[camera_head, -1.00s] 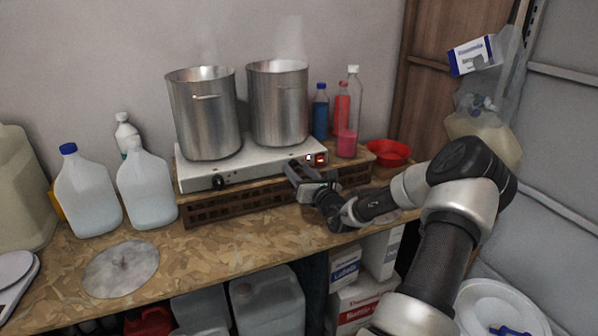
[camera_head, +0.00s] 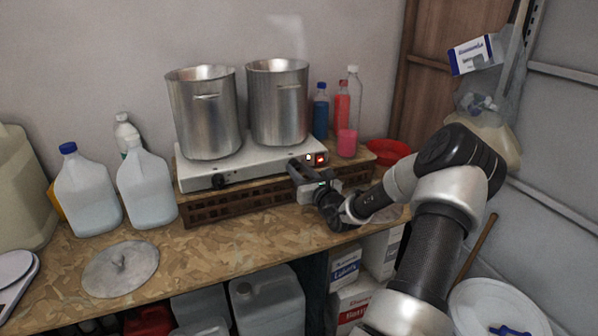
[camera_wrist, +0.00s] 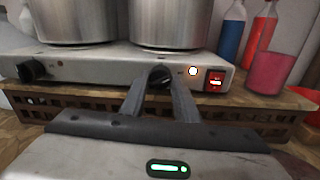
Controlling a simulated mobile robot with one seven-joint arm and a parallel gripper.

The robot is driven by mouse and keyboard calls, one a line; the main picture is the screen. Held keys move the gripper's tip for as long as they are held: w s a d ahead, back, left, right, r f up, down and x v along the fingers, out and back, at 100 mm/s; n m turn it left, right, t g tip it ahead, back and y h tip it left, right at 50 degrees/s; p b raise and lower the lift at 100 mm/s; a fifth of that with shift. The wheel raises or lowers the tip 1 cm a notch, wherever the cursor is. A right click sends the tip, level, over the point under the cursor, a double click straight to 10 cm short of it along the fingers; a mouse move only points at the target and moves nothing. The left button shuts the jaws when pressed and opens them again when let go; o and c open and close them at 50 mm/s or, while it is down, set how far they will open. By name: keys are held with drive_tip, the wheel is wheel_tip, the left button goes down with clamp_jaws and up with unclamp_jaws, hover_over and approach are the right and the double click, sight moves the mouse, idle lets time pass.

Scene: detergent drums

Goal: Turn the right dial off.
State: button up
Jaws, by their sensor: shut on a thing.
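A white two-burner hot plate (camera_head: 205,176) stands on a brown slatted crate on the bench. In the wrist view the right dial (camera_wrist: 160,77) is black, on the front panel, with my gripper (camera_wrist: 160,82) shut on it, one finger on each side. In the head view my gripper (camera_head: 298,168) covers this dial. The left dial (camera_wrist: 34,70) is black and clear of my gripper; it also shows in the head view (camera_head: 218,181). A round indicator light (camera_wrist: 193,71) glows beside the right dial. A red switch (camera_wrist: 215,82) is lit at the panel's right end.
Two steel pots (camera_head: 205,120) stand on the hot plate, with steam above the right one. Blue and red bottles (camera_head: 342,105), a pink beaker (camera_head: 347,143) and a red bowl (camera_head: 388,151) stand to the right. Bench space in front of the crate (camera_head: 240,206) is mostly clear.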

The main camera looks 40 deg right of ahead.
drive_tip(key=n+b, duration=0.6)
drive_tip(key=b, duration=0.1)
drive_tip(key=n+b, duration=0.5)
drive_tip(key=b, duration=0.3)
drive_tip(key=shift+n+g+h, duration=0.4)
drive_tip(key=shift+r+b, duration=0.1)
drive_tip(key=shift+b, duration=0.2)
drive_tip(key=o, duration=1)
drive_tip(key=shift+o, duration=0.2)
drive_tip(key=shift+s, duration=0.1)
drive_tip(key=v, duration=1.7)
drive_tip(key=shift+s, duration=0.1)
